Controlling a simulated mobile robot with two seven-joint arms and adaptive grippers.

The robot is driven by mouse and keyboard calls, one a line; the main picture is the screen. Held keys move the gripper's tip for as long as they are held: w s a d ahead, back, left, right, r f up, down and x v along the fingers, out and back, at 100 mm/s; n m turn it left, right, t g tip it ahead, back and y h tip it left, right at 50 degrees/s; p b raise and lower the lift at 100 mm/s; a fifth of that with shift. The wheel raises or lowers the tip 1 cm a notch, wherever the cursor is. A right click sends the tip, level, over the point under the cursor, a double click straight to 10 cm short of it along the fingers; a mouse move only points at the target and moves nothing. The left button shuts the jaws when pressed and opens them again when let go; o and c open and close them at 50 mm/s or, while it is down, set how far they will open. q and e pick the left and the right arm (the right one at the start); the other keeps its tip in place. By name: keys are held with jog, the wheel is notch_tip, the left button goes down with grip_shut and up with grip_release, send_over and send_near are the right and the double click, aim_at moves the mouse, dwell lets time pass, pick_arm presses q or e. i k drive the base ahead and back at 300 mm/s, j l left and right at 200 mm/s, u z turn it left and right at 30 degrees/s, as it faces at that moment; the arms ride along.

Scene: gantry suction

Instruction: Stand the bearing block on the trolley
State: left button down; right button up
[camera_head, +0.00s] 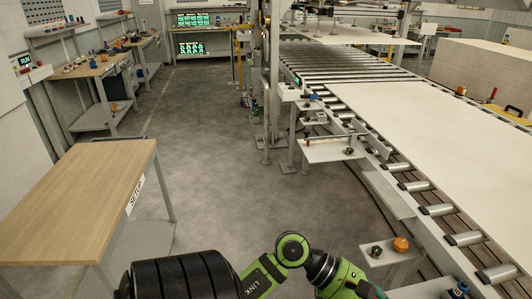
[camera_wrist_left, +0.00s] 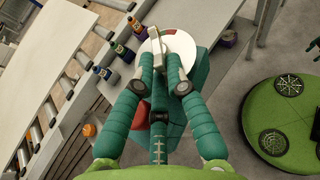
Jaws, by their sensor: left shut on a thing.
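The trolley (camera_head: 85,195) stands at the left of the head view, with a bare wooden top, a grey frame and a SETUP label on its edge. In the wrist view my left gripper (camera_wrist_left: 157,58) is shut on a pale grey piece, which I take to be the bearing block (camera_wrist_left: 155,38). The fingers cover much of it, and its full shape is hidden. In the head view only part of my green arm shows at the bottom; the gripper and block are out of that picture, well right of the trolley. My right gripper is not in view.
A roller conveyor with a large pale sheet (camera_head: 430,140) runs along the right. A small bracket shelf (camera_head: 330,150) juts from its side. An orange knob (camera_head: 400,244) is on a plate nearer me. Grey floor (camera_head: 215,130) lies open between trolley and conveyor.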

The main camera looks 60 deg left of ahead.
aim_at(72, 198)
jog(key=j+u, duration=0.15)
jog(key=u, duration=1.15)
jog(key=i+j+u, duration=0.1)
jog(key=u, duration=0.35)
jog(key=i+u, duration=0.15)
jog(key=u, duration=0.3)
jog(key=i+u, duration=0.15)
jog(key=u, duration=0.3)
jog(key=i+u, duration=0.25)
jog(key=u, duration=0.2)
jog(key=i+l+u, duration=0.15)
jog(key=u, duration=0.25)
jog(key=i+l+u, duration=0.25)
jog(key=u, duration=0.2)
jog(key=i+l+u, duration=0.2)
jog(key=i+l, duration=0.2)
jog(key=l, duration=0.25)
jog(key=i+l+u, duration=0.1)
jog(key=i+l, duration=0.3)
jog(key=l, duration=0.25)
jog(key=i+l, duration=0.2)
jog(key=l, duration=0.2)
jog(key=i+l+u, duration=0.1)
jog(key=l, duration=0.25)
jog(key=i, duration=0.1)
